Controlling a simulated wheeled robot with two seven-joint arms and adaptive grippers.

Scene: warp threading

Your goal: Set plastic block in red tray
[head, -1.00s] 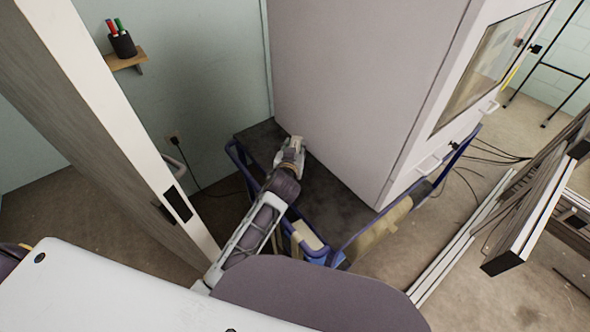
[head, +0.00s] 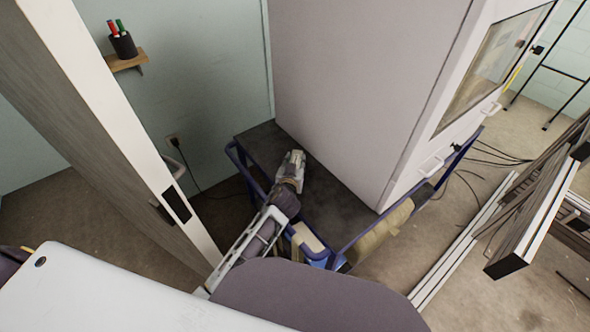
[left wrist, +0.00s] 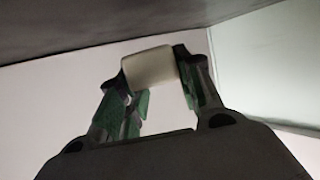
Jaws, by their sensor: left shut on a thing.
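My left gripper (head: 294,160) reaches over the dark top of a blue-framed cart (head: 335,192), close to the big pale cabinet, in the head view. In the left wrist view my left gripper (left wrist: 160,75) has its green-padded fingers shut on a pale cream plastic block (left wrist: 148,68). The block is held at the fingertips. In the head view the block is too small and too covered by the gripper to make out clearly. No red tray can be made out in these frames. My right gripper is not in view.
The tall pale cabinet (head: 365,80) stands at the back of the cart. A grey panel with a white edge (head: 115,110) rises at the left. A small wall shelf (head: 126,62) holds a dark pen cup (head: 123,45). Aluminium profiles (head: 460,245) lie at the right.

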